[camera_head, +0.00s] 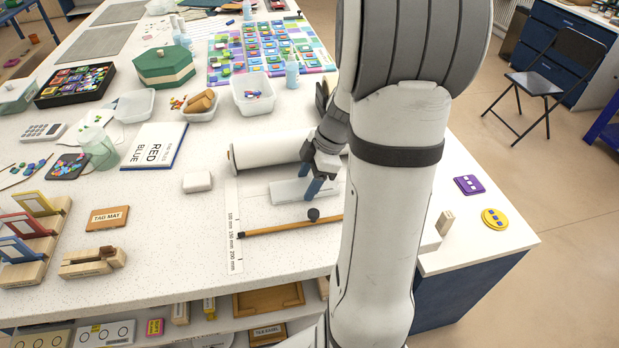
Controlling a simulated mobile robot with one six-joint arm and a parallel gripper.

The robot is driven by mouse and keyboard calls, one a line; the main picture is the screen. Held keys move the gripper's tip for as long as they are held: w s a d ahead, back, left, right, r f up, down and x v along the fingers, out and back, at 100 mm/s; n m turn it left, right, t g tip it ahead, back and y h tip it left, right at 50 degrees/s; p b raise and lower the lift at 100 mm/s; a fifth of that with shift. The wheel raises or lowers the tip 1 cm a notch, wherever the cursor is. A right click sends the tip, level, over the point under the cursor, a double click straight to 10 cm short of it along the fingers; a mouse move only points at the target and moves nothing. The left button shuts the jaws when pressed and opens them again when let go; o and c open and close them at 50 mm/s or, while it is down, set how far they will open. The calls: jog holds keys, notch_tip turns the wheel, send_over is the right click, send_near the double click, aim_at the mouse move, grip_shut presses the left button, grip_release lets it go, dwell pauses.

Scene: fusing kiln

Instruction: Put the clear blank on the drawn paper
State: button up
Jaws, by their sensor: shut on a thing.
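My gripper (314,188) points down with blue fingertips near the middle of the bench. It is shut on a pale, faintly see-through rectangular plate that looks like the clear blank (287,190). Part of the plate is hidden behind the fingers and my arm. A white paper roll (272,153) lies just behind it. The white drawn paper (252,186) appears to run from the roll toward the front, under the plate. Its edges are hard to tell from the pale bench. I cannot tell whether the plate touches the paper.
A brown bar (288,228) with a black knob (313,214) lies in front of the plate. A printed scale strip (234,228) runs along the left. A small white block (197,181) and a RED BLUE booklet (154,146) are further left. My arm hides the bench right of the gripper.

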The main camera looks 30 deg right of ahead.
jog(key=shift+f, duration=0.2)
jog(key=o, duration=1.2)
jog(key=shift+o, duration=0.2)
jog(key=shift+r, duration=0.15)
jog(key=shift+r, duration=0.25)
jog(key=v, duration=1.1)
jog(key=s+a+m+h, duration=0.2)
jog(key=s+a+m, duration=0.3)
jog(key=a+m, duration=0.2)
jog(key=s+a+f+m+t+h, duration=0.1)
jog(key=s+a+m+h, duration=0.1)
jog(key=s+a+m, duration=0.4)
jog(key=a+m, duration=0.1)
jog(key=a, duration=0.1)
jog(key=shift+a+f+m, duration=0.25)
jog(key=shift+a+m, duration=0.05)
jog(key=shift+m, duration=0.1)
